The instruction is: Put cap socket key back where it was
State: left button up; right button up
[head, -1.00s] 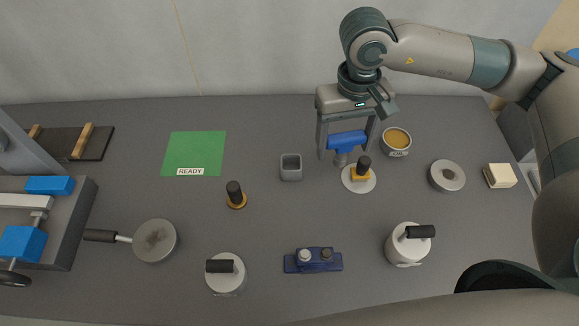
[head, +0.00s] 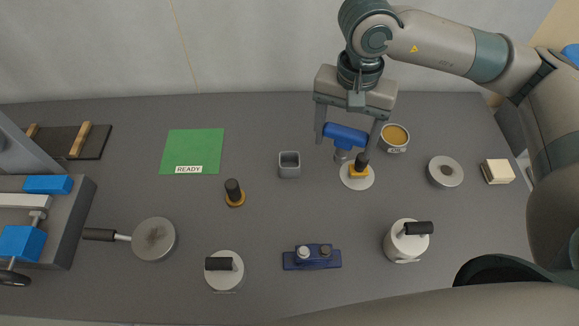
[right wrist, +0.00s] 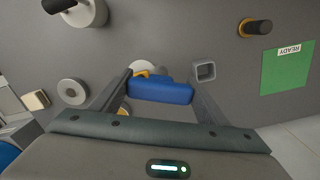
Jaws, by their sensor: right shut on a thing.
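The cap socket key has a blue bar handle (head: 345,136) and a short grey socket (head: 341,155) under it. My right gripper (head: 347,142) is shut on the handle, which also shows between the fingers in the right wrist view (right wrist: 160,90). The key hangs just left of and behind a yellow-collared black knob (head: 360,166) on a white disc (head: 356,182). I cannot tell whether the socket touches the disc. A grey square open holder (head: 289,170) stands empty to the left of the key. My left gripper is not in view.
A tan-filled bowl (head: 394,142) stands close right of the gripper. A black knob (head: 233,193), a green READY mat (head: 192,150), a blue block with two knobs (head: 312,262) and black-handled white pots (head: 403,248) are around.

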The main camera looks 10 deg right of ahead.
dwell(0.3)
jog(key=shift+w+a+f, duration=0.1)
jog(key=shift+w+a, duration=0.05)
jog(key=shift+a, duration=0.1)
jog(key=w+a+f+p, duration=0.5)
jog(key=w+a+f, duration=0.1)
jog(key=a, duration=0.3)
jog(key=shift+w+f+p, duration=0.25)
jog(key=shift+f+p, duration=0.1)
jog(key=shift+f, duration=0.1)
